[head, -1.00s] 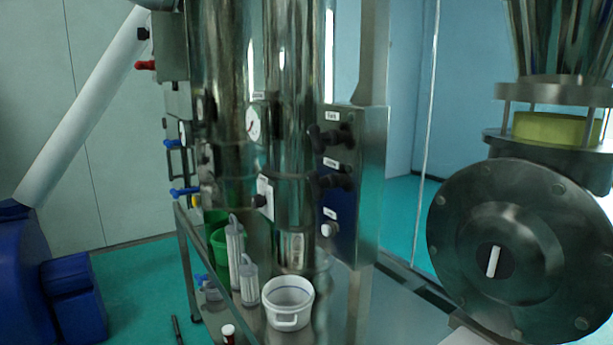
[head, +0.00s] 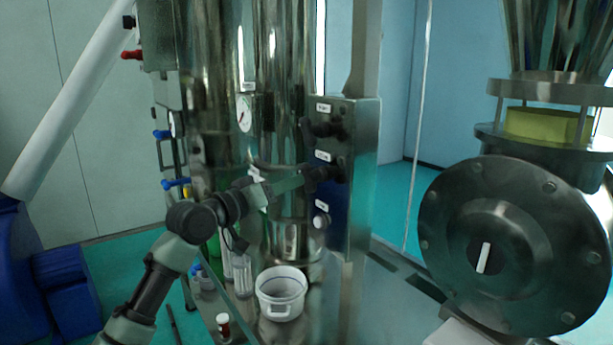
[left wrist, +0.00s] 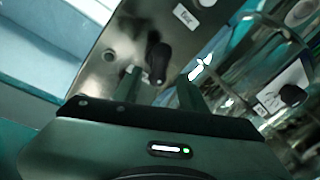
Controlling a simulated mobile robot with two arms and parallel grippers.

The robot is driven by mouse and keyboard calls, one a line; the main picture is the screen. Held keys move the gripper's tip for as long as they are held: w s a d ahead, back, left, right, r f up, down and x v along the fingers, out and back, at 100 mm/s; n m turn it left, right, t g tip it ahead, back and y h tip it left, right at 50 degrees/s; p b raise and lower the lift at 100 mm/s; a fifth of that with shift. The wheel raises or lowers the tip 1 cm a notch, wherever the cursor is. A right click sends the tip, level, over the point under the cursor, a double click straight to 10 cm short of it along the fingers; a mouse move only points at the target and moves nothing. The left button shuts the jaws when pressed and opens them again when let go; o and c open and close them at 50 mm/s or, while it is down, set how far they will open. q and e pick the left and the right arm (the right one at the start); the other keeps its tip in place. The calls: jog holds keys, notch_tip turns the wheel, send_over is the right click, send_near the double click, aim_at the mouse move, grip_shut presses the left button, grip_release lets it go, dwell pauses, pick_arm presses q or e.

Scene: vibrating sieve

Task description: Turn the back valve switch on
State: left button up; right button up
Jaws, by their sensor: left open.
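The steel control panel (head: 362,150) on the sieve column carries an upper black knob switch (head: 325,128), a lower black knob switch (head: 328,173) and a white button (head: 321,221). White labels sit above them, too small to read surely. My left gripper (head: 306,176) is at the lower knob, its tips overlapping it in the head view. In the left wrist view the gripper (left wrist: 160,88) is open, with a black knob (left wrist: 157,60) just ahead, between its two fingers. I cannot tell whether the fingers touch it. My right gripper is not in view.
A white pot (head: 282,292) and clear cylinders (head: 242,274) stand on the steel platform below my left arm. A round steel flange (head: 500,240) stands at the right. Blue handles (head: 175,183) and a gauge (head: 244,113) are on the column's left.

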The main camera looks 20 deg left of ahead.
aim_at(308, 178)
pick_arm(q)
jog(key=p+x, duration=0.3)
jog(key=x, duration=0.3)
jog(key=shift+w+d, duration=0.15)
jog(key=shift+d, duration=0.05)
jog(key=shift+w+d, duration=0.25)
jog(key=shift+w, duration=0.2)
jog(key=shift+f, duration=0.1)
grip_shut()
